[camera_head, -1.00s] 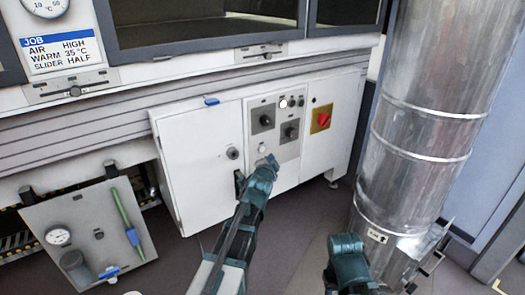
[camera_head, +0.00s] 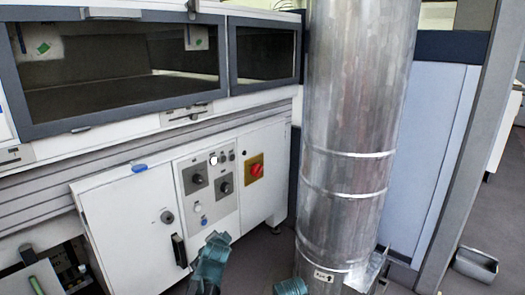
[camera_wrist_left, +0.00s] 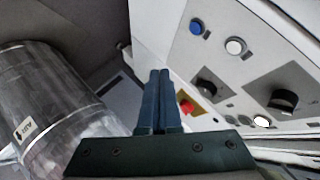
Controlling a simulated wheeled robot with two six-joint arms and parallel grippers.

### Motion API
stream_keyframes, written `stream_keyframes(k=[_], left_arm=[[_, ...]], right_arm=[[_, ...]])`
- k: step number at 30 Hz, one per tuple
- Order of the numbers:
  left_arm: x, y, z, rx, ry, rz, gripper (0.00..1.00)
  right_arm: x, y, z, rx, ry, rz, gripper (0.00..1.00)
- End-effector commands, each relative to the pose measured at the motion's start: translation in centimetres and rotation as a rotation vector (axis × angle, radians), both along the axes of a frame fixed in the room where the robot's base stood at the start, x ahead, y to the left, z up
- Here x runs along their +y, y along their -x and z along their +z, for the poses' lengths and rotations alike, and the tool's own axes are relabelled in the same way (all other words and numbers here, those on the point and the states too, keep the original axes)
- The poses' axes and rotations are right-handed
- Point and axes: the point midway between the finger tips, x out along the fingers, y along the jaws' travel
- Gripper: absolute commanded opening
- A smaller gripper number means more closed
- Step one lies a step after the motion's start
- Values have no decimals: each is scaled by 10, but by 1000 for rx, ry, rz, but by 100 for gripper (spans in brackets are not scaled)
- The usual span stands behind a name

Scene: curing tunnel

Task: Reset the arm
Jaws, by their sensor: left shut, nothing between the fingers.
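My left gripper (camera_wrist_left: 160,75) shows in the left wrist view with its two dark blue fingers together and nothing between them. It points past the front of the control panel (camera_wrist_left: 215,65), apparently without touching it. In the head view the teal end of my left arm (camera_head: 211,262) is at the bottom, in front of the white cabinet (camera_head: 130,225); its fingers cannot be made out there. A teal part of my right arm (camera_head: 291,287) shows at the bottom edge; the right gripper is out of view.
A large metal duct (camera_head: 345,150) stands right of the cabinet, close to both arms; it fills the left of the wrist view (camera_wrist_left: 50,100). The panel (camera_head: 205,195) carries black knobs beside a red switch (camera_head: 257,170). A metal bin (camera_head: 476,265) lies on the floor at right.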

Motion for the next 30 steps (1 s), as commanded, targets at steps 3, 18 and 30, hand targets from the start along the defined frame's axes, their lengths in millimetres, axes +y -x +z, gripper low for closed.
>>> stream_keyframes(k=[3,18,30], left_arm=[[-42,63,-16,246,129,68,0],[-119,294,-30,990,249,382,0],[-119,298,63,1010,250,399,0]], right_arm=[[0,0,31,1,1,3,50],[-1,0,83,2,2,11,50],[0,0,176,3,2,8,50]])
